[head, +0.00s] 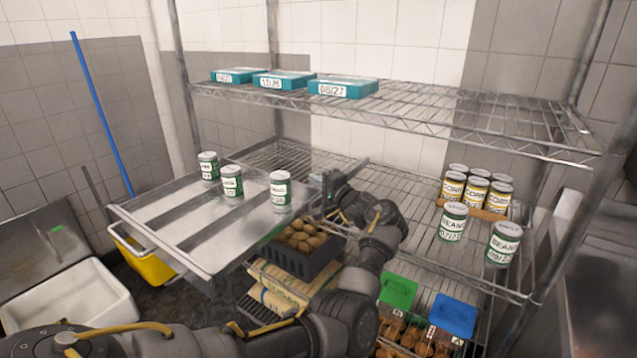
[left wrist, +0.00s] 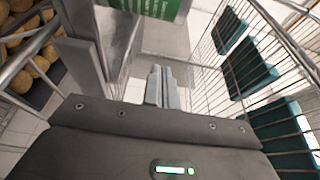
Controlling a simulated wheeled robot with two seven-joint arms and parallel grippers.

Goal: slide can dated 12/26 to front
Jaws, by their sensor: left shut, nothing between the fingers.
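Three green-and-white cans stand upright on a metal slatted surface at the left: a back one (head: 208,167), a middle one (head: 231,181) and a right one (head: 280,190). Their dates are too small to read, so I cannot tell which bears 12/26. My left gripper (head: 326,188) is to the right of the right can, apart from it. In the left wrist view the gripper (left wrist: 162,88) has its fingers together and empty, with a green label of a can (left wrist: 150,8) at the top edge. My right gripper is not in view.
Two bean cans (head: 453,222) (head: 503,243) stand on the wire shelf at right, before several yellow-label cans (head: 478,188). Teal boxes (head: 342,87) sit on the upper shelf. A black crate of potatoes (head: 305,250) is below my wrist. The slatted surface's front is clear.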

